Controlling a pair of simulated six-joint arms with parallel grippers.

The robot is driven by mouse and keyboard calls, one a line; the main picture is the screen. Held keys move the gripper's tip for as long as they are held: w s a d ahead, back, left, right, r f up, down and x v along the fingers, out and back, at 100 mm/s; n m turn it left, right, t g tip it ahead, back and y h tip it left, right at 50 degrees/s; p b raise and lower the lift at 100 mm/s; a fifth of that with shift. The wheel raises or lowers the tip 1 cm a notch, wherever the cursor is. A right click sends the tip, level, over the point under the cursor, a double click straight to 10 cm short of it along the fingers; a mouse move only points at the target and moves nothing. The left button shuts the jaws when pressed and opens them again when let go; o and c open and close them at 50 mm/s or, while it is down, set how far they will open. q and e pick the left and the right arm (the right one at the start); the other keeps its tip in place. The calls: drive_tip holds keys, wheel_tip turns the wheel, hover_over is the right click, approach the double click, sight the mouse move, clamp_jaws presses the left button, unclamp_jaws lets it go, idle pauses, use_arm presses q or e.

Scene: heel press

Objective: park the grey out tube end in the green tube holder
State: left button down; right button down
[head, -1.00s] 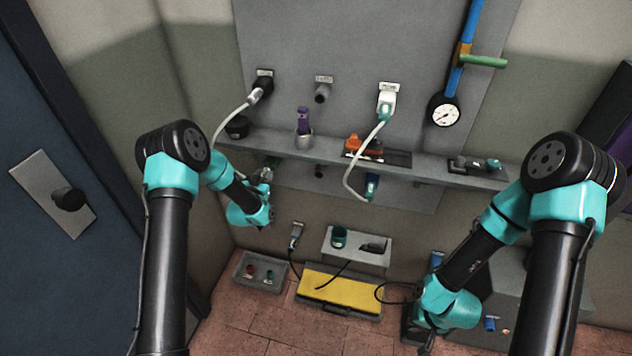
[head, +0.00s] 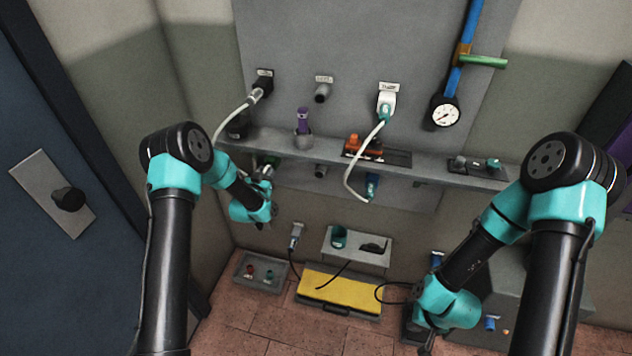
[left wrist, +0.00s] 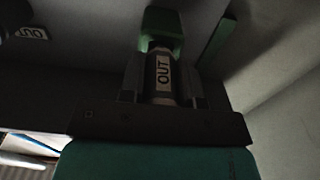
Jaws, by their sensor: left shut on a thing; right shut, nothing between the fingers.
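My left gripper (head: 266,176) is under the left part of the grey shelf, beside the wall. In the left wrist view it (left wrist: 163,88) is shut on the grey out tube end (left wrist: 163,72), whose white label reads OUT. The green tube holder (left wrist: 162,28) is straight ahead, at the far end of the tube end. They appear to meet, but how far the end is in I cannot tell. In the head view the green holder (head: 272,161) is partly hidden by the gripper. My right gripper (head: 426,345) is low at the right, apart from these things.
The grey shelf (head: 430,166) runs above my left gripper, with a purple-topped item (head: 303,122) and an orange item (head: 364,145) on it. A pale tube (head: 236,112) hangs from the left wall socket. Below are a grey tray (head: 244,281) and a yellow-topped case (head: 340,290).

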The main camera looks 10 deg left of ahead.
use_arm(q)
drive_tip(key=shift+w, duration=0.45)
drive_tip(key=c, duration=0.8)
unclamp_jaws()
drive_tip(key=shift+o, duration=0.2)
drive_tip(key=s+a, duration=0.2)
drive_tip(key=s, duration=1.5)
drive_tip(key=shift+s, duration=0.15)
drive_tip(key=s+d+f+n+g, duration=0.1)
drive_tip(key=s+d+f+g, duration=0.2)
drive_tip(key=s, duration=0.5)
drive_tip(key=s+d+f+n+g+h, duration=0.1)
drive_tip(key=s+d+f+g, duration=0.2)
drive_tip(key=s+f+g, duration=0.2)
drive_tip(key=s+d+f+n+g, duration=0.1)
drive_tip(key=s+d+f+g, duration=0.2)
drive_tip(key=s+g, duration=0.6)
drive_tip(key=s+f, duration=0.1)
drive_tip(key=s, duration=0.2)
drive_tip(key=shift+s+f+h, duration=0.2)
drive_tip(key=shift+f+h, duration=0.1)
